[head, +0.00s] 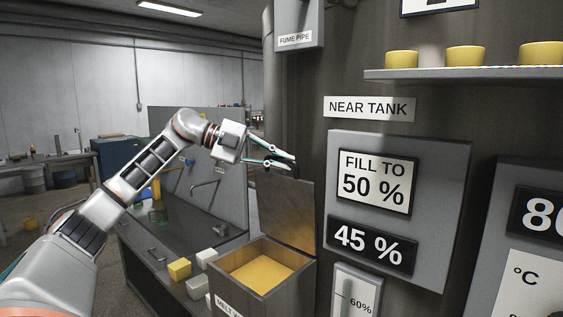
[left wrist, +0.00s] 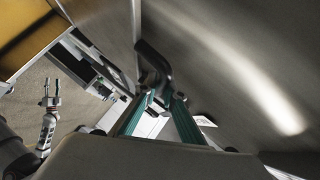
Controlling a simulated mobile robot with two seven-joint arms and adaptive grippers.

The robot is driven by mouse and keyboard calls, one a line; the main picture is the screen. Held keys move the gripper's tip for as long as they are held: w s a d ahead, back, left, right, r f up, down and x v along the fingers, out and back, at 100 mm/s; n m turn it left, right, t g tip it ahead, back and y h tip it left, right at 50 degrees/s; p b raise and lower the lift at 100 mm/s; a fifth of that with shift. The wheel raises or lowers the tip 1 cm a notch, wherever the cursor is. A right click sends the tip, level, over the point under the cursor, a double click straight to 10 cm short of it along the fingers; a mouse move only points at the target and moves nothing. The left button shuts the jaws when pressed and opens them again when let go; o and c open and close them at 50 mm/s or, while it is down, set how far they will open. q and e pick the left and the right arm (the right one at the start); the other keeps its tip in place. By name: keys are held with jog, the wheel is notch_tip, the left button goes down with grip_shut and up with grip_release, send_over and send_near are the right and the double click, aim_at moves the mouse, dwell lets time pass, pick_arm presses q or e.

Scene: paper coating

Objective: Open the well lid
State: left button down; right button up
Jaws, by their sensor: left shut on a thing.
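The melt well (head: 285,287) is an open-topped metal box holding yellow melt (head: 265,270). Its lid (head: 288,212) is a brown-grey plate standing raised, roughly upright, at the well's back edge. My left gripper (head: 291,162) is at the lid's top edge. In the left wrist view, its green-sided fingers (left wrist: 163,98) are shut on a dark bent handle (left wrist: 153,62) beside a large grey surface. The grip is hidden in the head view. A small gripper, apparently my right one (left wrist: 50,101), shows at the left of the wrist view, too small to judge.
A large dark tank with a display panel (head: 398,215) stands close to the right of the lid. Yellow and white blocks (head: 180,269) lie on the counter left of the well. A bench with a tap (head: 205,183) is behind the arm.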

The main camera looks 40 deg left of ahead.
pick_arm(q)
jog(key=shift+r, duration=0.1)
jog(key=c, duration=2.1)
grip_release()
jog(key=shift+s, duration=0.1)
jog(key=shift+c, duration=0.2)
jog(key=v, duration=1.2)
